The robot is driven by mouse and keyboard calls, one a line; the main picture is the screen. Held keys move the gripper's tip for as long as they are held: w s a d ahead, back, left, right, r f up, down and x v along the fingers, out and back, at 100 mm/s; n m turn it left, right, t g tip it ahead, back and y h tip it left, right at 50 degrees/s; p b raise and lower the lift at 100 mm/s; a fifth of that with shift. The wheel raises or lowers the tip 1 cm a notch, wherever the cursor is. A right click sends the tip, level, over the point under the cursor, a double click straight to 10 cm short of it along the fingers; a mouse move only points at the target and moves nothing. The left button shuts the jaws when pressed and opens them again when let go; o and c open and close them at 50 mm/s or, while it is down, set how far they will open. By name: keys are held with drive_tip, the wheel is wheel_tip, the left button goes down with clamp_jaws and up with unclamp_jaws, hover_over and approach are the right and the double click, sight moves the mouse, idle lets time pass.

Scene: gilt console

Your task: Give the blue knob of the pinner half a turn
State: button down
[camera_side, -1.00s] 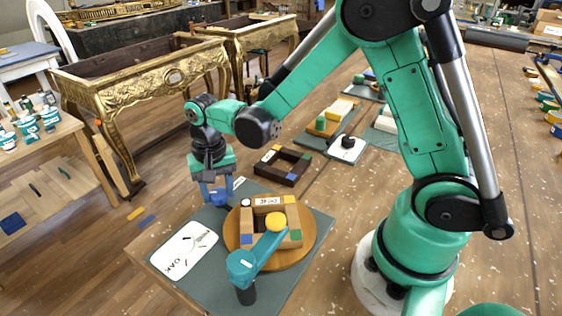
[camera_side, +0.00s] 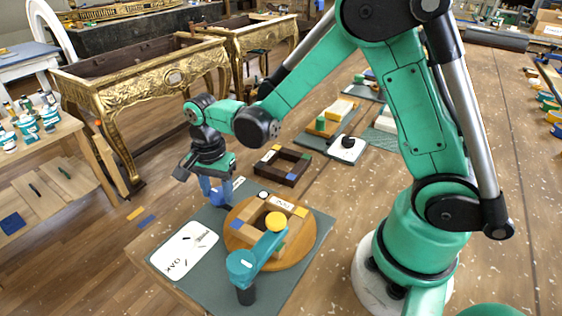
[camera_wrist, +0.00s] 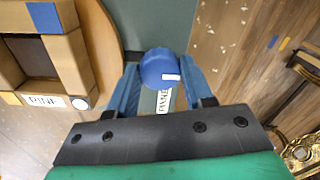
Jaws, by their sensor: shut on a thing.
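The blue knob (camera_side: 216,198) sits at the far corner of the dark green mat, beside the round wooden turntable (camera_side: 310,226). In the wrist view the knob (camera_wrist: 160,66) has a white mark on its right side, and a partly hidden label (camera_wrist: 163,101) lies beside it. My gripper (camera_wrist: 164,76) has its two blue fingers on either side of the knob, shut on it; it also shows in the side view (camera_side: 213,190). A wooden frame (camera_side: 247,214) with coloured corner blocks lies on the turntable. A teal arm (camera_side: 262,248) with a yellow round end reaches over it.
A dark square frame (camera_side: 283,166) lies behind the mat. More boards with blocks stand farther back. Gilt consoles (camera_side: 140,85) stand at the back left.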

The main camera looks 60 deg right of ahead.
sight(218, 193)
idle(0.4)
drive_tip(key=shift+c, duration=1.7)
unclamp_jaws()
drive_tip(key=shift+r, duration=0.1)
drive_tip(key=shift+r, duration=2.75)
drive_tip(key=s+d+r+n+t, duration=0.2)
drive_tip(key=s+r+n+t, duration=0.3)
drive_tip(key=n, duration=0.9)
drive_tip(key=s+t, duration=0.2)
drive_tip(key=s, duration=0.1)
drive_tip(key=shift+d+r+n, duration=0.35)
drive_tip(key=shift+d+n, duration=0.05)
